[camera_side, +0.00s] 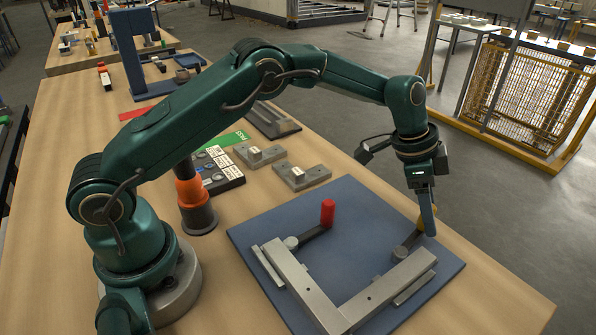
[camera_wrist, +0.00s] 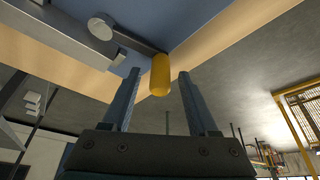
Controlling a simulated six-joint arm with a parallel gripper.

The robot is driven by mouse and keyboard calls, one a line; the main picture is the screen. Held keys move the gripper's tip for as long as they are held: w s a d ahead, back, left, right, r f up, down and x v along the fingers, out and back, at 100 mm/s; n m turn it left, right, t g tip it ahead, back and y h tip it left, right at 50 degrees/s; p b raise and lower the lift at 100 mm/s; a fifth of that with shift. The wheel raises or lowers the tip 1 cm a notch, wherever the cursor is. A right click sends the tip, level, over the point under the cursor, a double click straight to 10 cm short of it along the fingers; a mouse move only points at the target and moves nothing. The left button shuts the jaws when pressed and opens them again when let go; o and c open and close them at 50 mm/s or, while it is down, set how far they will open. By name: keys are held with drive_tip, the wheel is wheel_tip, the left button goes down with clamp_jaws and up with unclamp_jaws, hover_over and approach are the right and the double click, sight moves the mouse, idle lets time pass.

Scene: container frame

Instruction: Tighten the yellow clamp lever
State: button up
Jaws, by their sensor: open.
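The yellow clamp lever (camera_wrist: 160,75) has a dark arm and a yellow grip, and its round pivot (camera_wrist: 102,26) sits by the metal frame. In the wrist view the yellow grip lies between my two open fingers (camera_wrist: 157,100), with gaps on both sides. In the side view my gripper (camera_side: 427,208) points down at the right of the blue board, and its finger hides part of the yellow grip (camera_side: 433,226). The L-shaped metal frame (camera_side: 357,303) lies on the blue board (camera_side: 345,205). A second lever with a red grip (camera_side: 327,212) stands at the frame's other side.
Grey blocks (camera_side: 302,176) and a label box (camera_side: 218,172) lie behind the board on the wooden table (camera_side: 480,290). An orange and black post (camera_side: 194,195) stands near my base. The table's right edge is close to my gripper.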

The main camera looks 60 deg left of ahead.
clamp_jaws()
idle(1.4)
